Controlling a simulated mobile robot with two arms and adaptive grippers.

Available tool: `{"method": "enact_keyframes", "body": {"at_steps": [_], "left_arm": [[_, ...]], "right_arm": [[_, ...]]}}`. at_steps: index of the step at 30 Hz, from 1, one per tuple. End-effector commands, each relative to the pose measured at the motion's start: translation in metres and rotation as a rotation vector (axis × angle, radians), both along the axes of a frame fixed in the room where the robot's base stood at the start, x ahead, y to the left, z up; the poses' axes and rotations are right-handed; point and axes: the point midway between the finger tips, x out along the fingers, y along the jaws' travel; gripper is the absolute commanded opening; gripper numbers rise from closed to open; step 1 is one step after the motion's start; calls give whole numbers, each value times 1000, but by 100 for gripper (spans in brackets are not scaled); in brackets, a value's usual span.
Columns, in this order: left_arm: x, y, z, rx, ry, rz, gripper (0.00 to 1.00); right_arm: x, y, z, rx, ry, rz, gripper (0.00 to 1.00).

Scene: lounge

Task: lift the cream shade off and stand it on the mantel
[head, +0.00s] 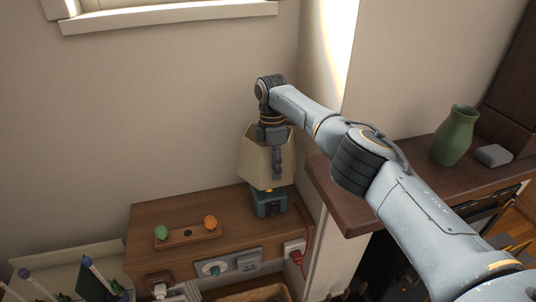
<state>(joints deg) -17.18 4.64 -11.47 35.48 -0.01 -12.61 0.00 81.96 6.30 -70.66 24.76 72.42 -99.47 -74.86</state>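The cream shade (252,159) sits over a teal lamp base (266,205) on the wooden cabinet by the wall corner. My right gripper (278,170) points down at the shade's right part. One dark finger shows in front of the shade; the other finger is not clearly seen, so I cannot tell whether it is closed on the shade. The dark wood mantel (335,203) stands to the right, partly behind my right arm. My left gripper is not in view.
A green vase (455,137) and a grey block (493,155) stand on the mantel's right part. The mantel's left end is clear. On the cabinet (150,214) is a small tray (180,237) with a green and an orange ball. A red plug (295,254) sits at its front.

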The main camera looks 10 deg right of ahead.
Motion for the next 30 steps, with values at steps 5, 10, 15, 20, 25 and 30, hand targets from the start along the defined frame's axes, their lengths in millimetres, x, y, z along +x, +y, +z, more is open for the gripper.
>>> {"method": "enact_keyframes", "body": {"at_steps": [5,10,15,20,25,30], "left_arm": [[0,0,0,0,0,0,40],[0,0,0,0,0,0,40],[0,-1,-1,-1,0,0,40],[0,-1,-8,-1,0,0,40],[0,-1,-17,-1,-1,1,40],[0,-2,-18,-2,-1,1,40]], "right_arm": [[0,0,0,0,0,0,0],[0,0,0,0,-1,0,0],[0,0,3,0,-2,0,0],[1,0,23,2,-5,1,0],[1,1,59,2,-5,1,0],[1,0,89,0,-3,-1,0]]}}
